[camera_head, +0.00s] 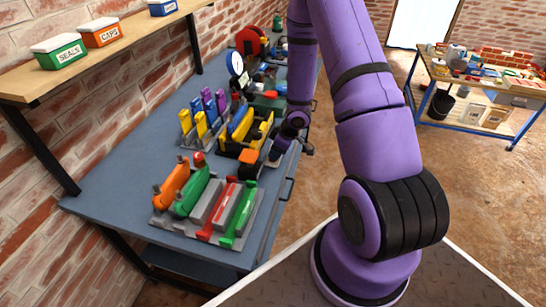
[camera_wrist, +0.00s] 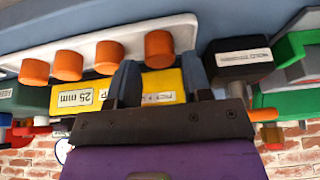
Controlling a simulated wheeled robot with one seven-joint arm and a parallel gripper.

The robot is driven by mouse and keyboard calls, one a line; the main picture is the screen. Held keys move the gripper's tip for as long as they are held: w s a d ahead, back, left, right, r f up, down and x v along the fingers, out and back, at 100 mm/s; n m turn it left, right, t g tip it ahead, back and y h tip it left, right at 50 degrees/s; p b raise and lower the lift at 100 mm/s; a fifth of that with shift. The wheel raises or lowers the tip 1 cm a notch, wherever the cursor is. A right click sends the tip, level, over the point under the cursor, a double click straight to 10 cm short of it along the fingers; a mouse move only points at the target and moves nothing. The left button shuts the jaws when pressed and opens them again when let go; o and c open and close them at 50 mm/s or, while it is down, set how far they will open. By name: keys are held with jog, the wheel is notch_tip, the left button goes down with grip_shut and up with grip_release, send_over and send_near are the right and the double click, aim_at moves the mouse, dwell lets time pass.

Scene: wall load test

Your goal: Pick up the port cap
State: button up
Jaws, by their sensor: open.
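Several short orange cylinders, which look like the port caps, stand in a row on a pale strip (camera_wrist: 130,28) in the wrist view. The rightmost orange cap (camera_wrist: 159,48) lies in line with the gap between my fingers. I cannot tell how far the cap is beyond the fingertips. In the head view my purple arm reaches over the blue bench (camera_head: 120,185), and the caps cannot be made out.
A yellow block (camera_wrist: 165,84) marked 25 mm and a black labelled block (camera_wrist: 238,60) are close to my fingers. Tool racks (camera_head: 205,205) crowd the bench. A wall shelf (camera_head: 100,50) holds labelled bins, including CAPS (camera_head: 102,34). Another table (camera_head: 480,95) stands at the right.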

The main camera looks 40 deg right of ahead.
jog(key=shift+x, duration=1.15)
jog(key=shift+c, duration=0.3)
jog(key=c, duration=0.6)
jog(key=shift+r, duration=0.2)
